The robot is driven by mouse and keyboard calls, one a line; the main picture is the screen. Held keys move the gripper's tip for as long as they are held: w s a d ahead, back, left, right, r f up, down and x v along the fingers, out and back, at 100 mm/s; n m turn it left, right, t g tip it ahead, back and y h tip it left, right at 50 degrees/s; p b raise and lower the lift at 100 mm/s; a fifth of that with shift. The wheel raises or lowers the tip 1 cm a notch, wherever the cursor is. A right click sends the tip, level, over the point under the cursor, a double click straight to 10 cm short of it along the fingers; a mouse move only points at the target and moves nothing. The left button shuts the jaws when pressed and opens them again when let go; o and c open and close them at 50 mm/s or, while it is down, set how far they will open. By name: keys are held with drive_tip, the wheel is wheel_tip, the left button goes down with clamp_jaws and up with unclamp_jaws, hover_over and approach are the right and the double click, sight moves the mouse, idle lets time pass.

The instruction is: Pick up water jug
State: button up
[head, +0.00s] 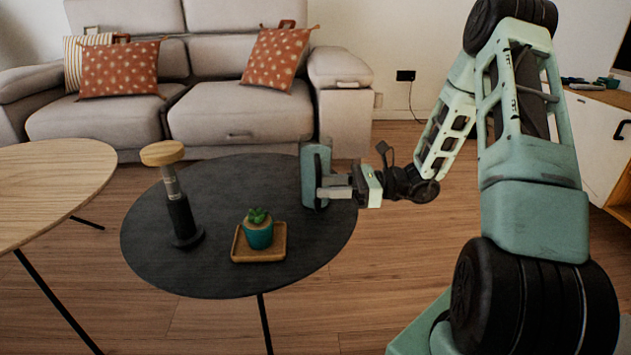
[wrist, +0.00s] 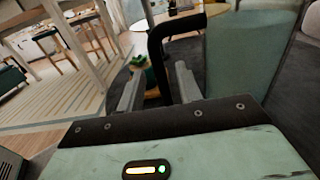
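The water jug (head: 315,178), a teal-grey vessel, stands at the right side of the dark round table (head: 215,270). In the wrist view the jug's body (wrist: 240,55) fills the upper right, and its black handle (wrist: 158,62) curves down between my fingers. My gripper (head: 338,188) is at the jug's right side, reaching in from the right. In the wrist view my gripper (wrist: 159,88) has its two fingers apart, one on each side of the handle, with gaps visible.
A potted succulent (head: 258,230) sits on a wooden tray (head: 240,257) left of the jug. A dark grinder-like object with a wooden top (head: 163,153) stands farther left. A wooden table (head: 45,185) is at the left, and a grey sofa (head: 240,112) is behind.

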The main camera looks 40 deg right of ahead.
drive_tip(key=shift+b+x, duration=0.3)
drive_tip(key=shift+x, duration=0.85)
clamp_jaws()
idle(0.5)
